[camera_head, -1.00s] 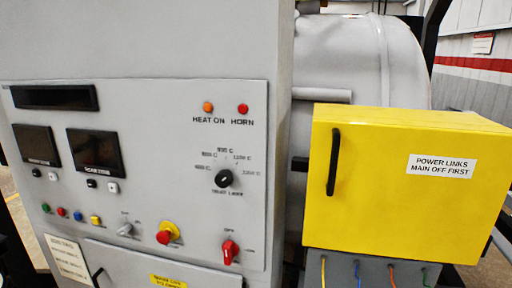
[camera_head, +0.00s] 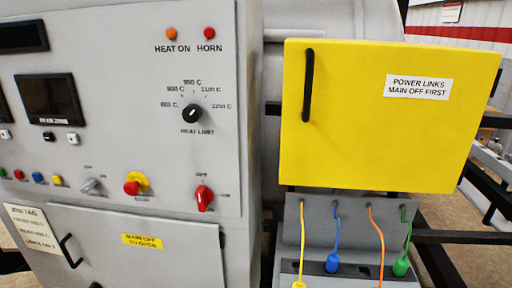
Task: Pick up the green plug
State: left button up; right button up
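The green plug (camera_head: 401,266) hangs on a short green cord at the right end of a grey panel below the yellow box. It is upright, at or near a dark slotted strip on a grey ledge; I cannot tell whether it sits in a slot. Left of it are an orange cord (camera_head: 378,240) whose lower end is cut off, a blue plug (camera_head: 332,262) and a yellow plug (camera_head: 299,284) at the bottom edge. Neither of my grippers is in view.
The yellow box (camera_head: 390,130), labelled "POWER LINKS MAIN OFF FIRST", is closed and juts out above the plugs. The grey control cabinet (camera_head: 150,190) stands left, with a red main switch (camera_head: 204,198) and a closed lower door (camera_head: 140,255). Dark frame bars (camera_head: 450,236) run at the right.

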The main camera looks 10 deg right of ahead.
aim_at(401, 267)
jog(key=z, duration=1.35)
jog(key=j+z, duration=0.35)
jog(key=j, duration=0.15)
jog(key=j+z, duration=0.35)
jog(key=k+j+z, duration=0.15)
jog(key=j+z, duration=0.2)
jog(key=j, duration=0.2)
jog(key=k+j+z, duration=0.15)
jog(key=j+z, duration=0.2)
jog(key=j, duration=0.15)
